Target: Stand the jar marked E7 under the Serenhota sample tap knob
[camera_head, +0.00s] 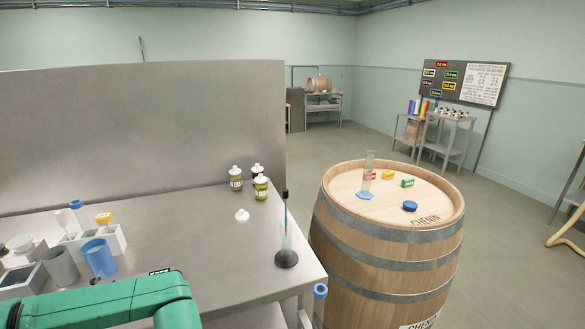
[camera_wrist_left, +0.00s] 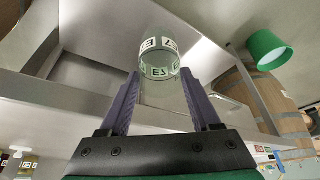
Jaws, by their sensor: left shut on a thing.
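The jar marked E7 (camera_wrist_left: 160,62) is clear glass with white labels and shows in the left wrist view. My left gripper (camera_wrist_left: 160,85) is shut on it, with one dark finger on each side. In the head view only my green left arm shows at the lower left; its gripper and the jar are out of that picture. My right gripper is not in view. I cannot make out a tap knob marked Serenhota in either view.
The steel bench (camera_head: 200,245) holds bottles (camera_head: 236,178), a cylinder with a black base (camera_head: 286,258) and a blue cup (camera_head: 99,257). A barrel (camera_head: 385,240) stands to its right. In the wrist view, a green cylindrical thing (camera_wrist_left: 268,48) is right of the jar.

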